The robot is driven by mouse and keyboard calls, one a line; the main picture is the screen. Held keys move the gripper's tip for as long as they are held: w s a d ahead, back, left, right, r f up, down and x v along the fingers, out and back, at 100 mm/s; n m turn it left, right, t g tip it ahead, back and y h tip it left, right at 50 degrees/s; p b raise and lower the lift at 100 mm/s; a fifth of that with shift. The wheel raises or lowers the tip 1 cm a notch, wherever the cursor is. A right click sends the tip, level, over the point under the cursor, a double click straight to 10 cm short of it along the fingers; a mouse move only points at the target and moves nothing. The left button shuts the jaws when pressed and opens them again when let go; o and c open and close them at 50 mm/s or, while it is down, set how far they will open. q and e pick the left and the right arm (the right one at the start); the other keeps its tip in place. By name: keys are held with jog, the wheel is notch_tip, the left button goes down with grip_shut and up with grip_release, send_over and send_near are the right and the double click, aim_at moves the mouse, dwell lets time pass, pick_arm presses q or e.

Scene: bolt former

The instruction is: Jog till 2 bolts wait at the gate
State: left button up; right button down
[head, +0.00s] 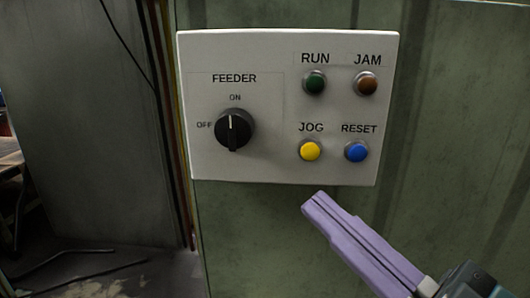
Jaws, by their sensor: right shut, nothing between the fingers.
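A white control panel (270,172) is mounted on a green metal cabinet. The yellow JOG button (310,150) is at its lower middle, with the blue RESET button (356,152) to its right. My right gripper (312,200) has purple fingers and is shut and empty. Its tips are in the picture just below the panel's lower edge, under the JOG button, and appear apart from the button. The bolts and the gate are not in view. My left gripper is not in view.
The black FEEDER knob (234,130) has its white mark pointing up toward ON. The green RUN lamp (314,83) and amber-brown JAM lamp (367,84) look unlit. The green cabinet face (265,240) below the panel is clear. Cables lie on the floor at left.

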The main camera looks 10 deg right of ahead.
aim_at(310, 151)
jog(key=shift+w+d+b, duration=0.4)
jog(key=shift+w+b, duration=0.05)
jog(key=shift+w, duration=0.95)
jog(key=shift+w+d+b, duration=0.4)
jog(key=shift+w+b, duration=0.1)
jog(key=shift+w, duration=0.85)
jog(key=shift+w+d+b, duration=0.4)
jog(key=shift+w+b, duration=0.05)
jog(key=shift+w, duration=0.95)
jog(key=shift+w, duration=0.1)
jog(key=shift+w+d, duration=0.15)
jog(key=shift+w, duration=0.2)
